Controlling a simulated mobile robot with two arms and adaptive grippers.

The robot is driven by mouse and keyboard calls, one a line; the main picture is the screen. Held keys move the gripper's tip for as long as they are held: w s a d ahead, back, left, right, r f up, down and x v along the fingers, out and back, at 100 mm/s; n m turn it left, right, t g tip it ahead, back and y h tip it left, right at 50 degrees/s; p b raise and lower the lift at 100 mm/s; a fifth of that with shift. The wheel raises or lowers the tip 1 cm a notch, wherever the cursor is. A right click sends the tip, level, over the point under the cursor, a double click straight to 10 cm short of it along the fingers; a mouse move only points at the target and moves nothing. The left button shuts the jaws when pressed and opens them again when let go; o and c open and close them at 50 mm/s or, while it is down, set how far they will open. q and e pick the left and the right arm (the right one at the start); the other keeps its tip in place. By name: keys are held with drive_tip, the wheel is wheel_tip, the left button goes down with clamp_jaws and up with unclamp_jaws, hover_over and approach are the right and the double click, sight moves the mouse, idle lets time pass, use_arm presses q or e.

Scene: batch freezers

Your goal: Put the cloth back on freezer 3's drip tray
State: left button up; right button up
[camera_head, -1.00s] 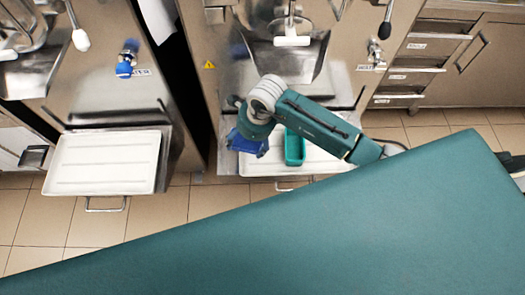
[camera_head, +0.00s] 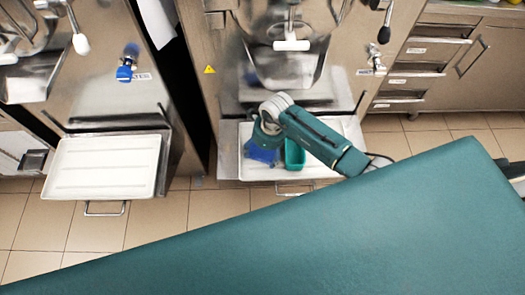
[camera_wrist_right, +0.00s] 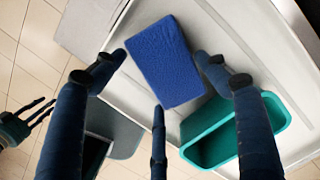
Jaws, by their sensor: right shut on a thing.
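The blue cloth (camera_head: 263,154) is a thick, folded-looking rectangle in my right gripper (camera_head: 262,148), over the left part of the white drip tray (camera_head: 255,173) of the freezer in the middle. In the right wrist view, the fingers of my right gripper (camera_wrist_right: 162,65) are around the cloth (camera_wrist_right: 168,60), which shows flat above the tray (camera_wrist_right: 222,35). I cannot tell whether the cloth touches the tray. My left gripper (camera_wrist_right: 38,112) shows at the left edge of the right wrist view, its fingers spread and empty. It does not show in the head view.
A teal container (camera_head: 295,154) stands on the same tray, just right of the cloth; it also shows in the wrist view (camera_wrist_right: 236,128). Another white tray (camera_head: 105,165), empty, is on the left freezer. A blue-handled tap (camera_head: 126,66) is above it. Tiled floor lies between.

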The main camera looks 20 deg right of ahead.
sight(267, 156)
drive_tip(key=o, duration=1.1)
wheel_tip(267, 156, up, 12)
drive_tip(key=s+d, duration=0.1)
drive_tip(key=shift+d, duration=0.2)
drive_tip(key=shift+s, duration=0.1)
